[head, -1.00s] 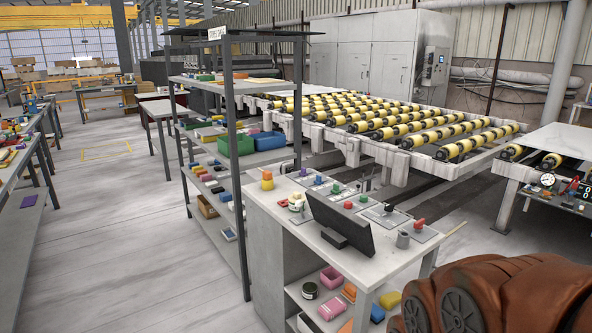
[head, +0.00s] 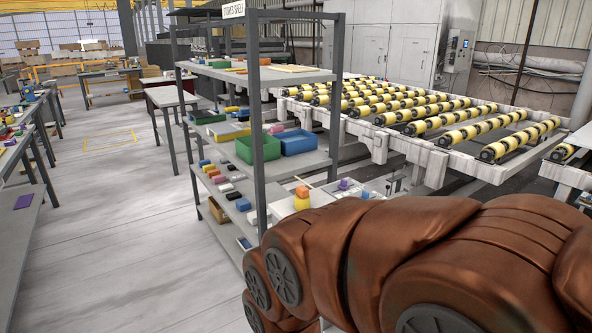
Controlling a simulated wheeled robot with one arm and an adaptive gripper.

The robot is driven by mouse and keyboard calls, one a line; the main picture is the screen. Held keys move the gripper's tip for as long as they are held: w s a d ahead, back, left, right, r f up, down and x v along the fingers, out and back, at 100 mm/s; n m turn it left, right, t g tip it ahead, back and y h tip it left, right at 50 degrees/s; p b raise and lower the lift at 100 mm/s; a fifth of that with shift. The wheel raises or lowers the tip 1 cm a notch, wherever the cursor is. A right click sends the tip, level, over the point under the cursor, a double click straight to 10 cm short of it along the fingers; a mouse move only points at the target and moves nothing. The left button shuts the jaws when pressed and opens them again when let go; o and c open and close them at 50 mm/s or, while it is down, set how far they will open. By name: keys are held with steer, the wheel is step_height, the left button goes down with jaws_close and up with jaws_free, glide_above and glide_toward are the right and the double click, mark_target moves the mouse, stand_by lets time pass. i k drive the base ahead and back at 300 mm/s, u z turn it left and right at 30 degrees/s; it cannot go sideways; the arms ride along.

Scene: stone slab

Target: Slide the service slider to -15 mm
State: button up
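I cannot make out the service slider; most of the white control desk (head: 324,197) is hidden behind my brown arm. On the visible far end of the desk stand an orange-and-yellow object (head: 302,199) and a small purple control (head: 343,184). My arm fills the lower right of the head view. My gripper is not in view, so I cannot see whether it is open or shut.
A grey stores shelf (head: 258,75) stands left of the desk, with a green bin (head: 258,147) and a blue bin (head: 297,142). Behind is a yellow-black roller conveyor (head: 420,120). A workbench (head: 18,235) runs along the left edge. The floor (head: 130,240) between is clear.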

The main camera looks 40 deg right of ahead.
mark_target(343, 186)
steer(key=z, duration=0.45)
steer(key=i, duration=1.4)
steer(key=z, duration=0.65)
